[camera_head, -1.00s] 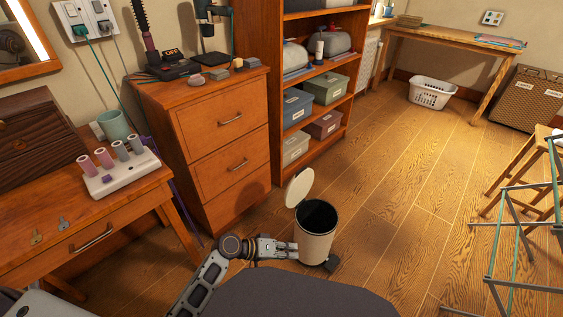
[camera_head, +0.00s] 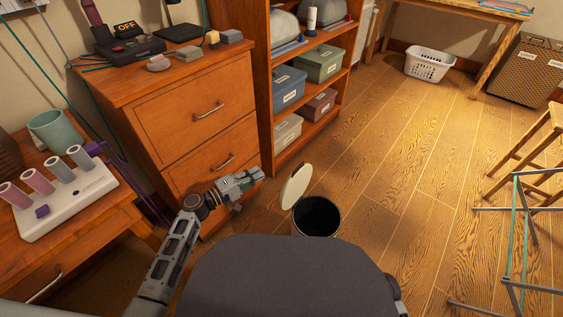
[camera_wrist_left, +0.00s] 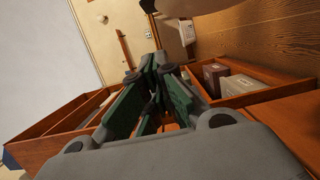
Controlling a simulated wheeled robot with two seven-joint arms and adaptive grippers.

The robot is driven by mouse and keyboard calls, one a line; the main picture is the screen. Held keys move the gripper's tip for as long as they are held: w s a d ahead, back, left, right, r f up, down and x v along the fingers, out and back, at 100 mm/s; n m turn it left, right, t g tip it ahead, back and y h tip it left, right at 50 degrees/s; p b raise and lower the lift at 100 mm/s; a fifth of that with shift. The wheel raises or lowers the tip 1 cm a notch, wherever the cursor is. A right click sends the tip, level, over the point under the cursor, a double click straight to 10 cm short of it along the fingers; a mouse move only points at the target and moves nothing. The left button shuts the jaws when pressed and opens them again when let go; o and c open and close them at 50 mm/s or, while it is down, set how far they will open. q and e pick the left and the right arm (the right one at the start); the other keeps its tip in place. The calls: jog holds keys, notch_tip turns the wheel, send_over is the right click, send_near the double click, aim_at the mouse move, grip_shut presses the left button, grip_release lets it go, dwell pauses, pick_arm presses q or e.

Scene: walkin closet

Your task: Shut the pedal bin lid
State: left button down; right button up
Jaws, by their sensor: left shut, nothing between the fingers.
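The pedal bin (camera_head: 318,217) stands on the floor ahead of me, a pale round bin with a dark inside. Its lower part is hidden behind my own body. Its cream lid (camera_head: 296,185) stands open, tilted up at the left side of the rim. My left gripper (camera_head: 257,175) is shut and empty, left of the lid with a gap between them. In the left wrist view its green-grey fingers (camera_wrist_left: 155,75) are together. A pale shape at the top of that view may be the lid; I cannot tell. My right gripper does not show.
A wooden drawer unit (camera_head: 203,110) stands close behind my left arm, with a shelf of boxes (camera_head: 321,62) beside it. A drying rack (camera_head: 520,240) and wooden stool (camera_head: 545,150) are at the right. The floor right of the bin is clear.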

pick_arm(q)
jog(key=shift+r, duration=0.1)
jog(key=shift+w+d, duration=0.1)
jog(key=shift+w, duration=0.05)
jog(key=b, duration=0.2)
send_over(294, 183)
jog(key=w+a, duration=0.3)
jog(key=shift+w, duration=0.15)
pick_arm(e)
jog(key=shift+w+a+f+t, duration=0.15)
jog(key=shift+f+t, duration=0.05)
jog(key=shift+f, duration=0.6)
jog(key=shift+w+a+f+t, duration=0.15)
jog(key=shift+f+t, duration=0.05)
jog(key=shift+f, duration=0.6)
pick_arm(q)
jog(key=shift+d, duration=0.1)
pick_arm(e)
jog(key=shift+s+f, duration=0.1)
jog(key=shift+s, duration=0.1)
